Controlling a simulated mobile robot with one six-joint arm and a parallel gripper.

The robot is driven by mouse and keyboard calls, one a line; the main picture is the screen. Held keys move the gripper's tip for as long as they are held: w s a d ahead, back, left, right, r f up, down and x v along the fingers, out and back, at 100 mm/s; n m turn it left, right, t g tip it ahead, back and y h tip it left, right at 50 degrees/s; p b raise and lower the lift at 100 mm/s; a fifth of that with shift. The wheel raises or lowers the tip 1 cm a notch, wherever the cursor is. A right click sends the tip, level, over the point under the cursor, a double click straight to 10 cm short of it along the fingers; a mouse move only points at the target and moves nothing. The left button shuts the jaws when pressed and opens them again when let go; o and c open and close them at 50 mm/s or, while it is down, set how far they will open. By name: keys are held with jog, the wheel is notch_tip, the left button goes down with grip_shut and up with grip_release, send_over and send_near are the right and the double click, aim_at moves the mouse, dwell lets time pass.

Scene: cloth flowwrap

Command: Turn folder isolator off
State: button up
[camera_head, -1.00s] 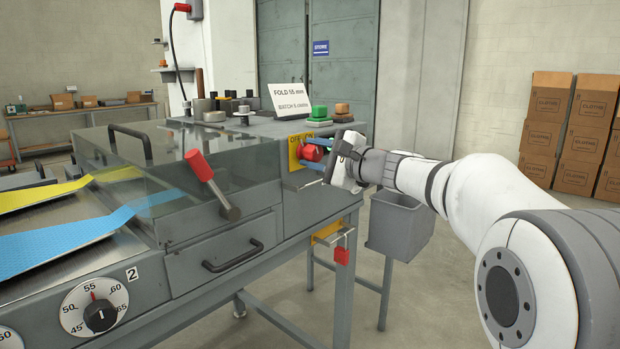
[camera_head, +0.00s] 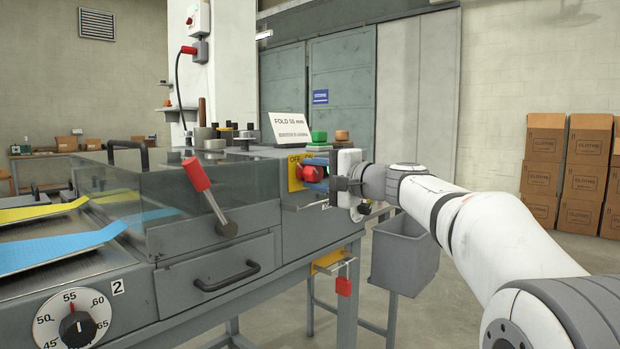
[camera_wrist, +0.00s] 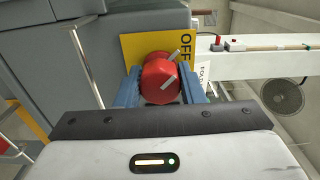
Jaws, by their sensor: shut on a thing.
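The folder isolator is a red rotary knob (camera_head: 306,174) on a yellow plate (camera_head: 294,173) lettered OFF, at the machine's right end. White marks on the knob slant up and right, towards the OFF lettering (camera_wrist: 185,48).
A red padlock (camera_head: 344,286) hangs from a yellow bracket (camera_head: 328,261) below the knob. A grey bin (camera_head: 403,258) stands under my wrist. A red-handled lever (camera_head: 196,175) is left of the knob.

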jog(key=shift+f, duration=0.2)
jog(key=o, duration=1)
jog(key=shift+r, duration=0.15)
jog(key=shift+d, duration=0.1)
jog(key=shift+s+d, duration=0.15)
jog(key=shift+d, duration=0.05)
jog(key=p+v, duration=0.1)
jog(key=v, duration=0.6)
jog(key=shift+s+d, duration=0.1)
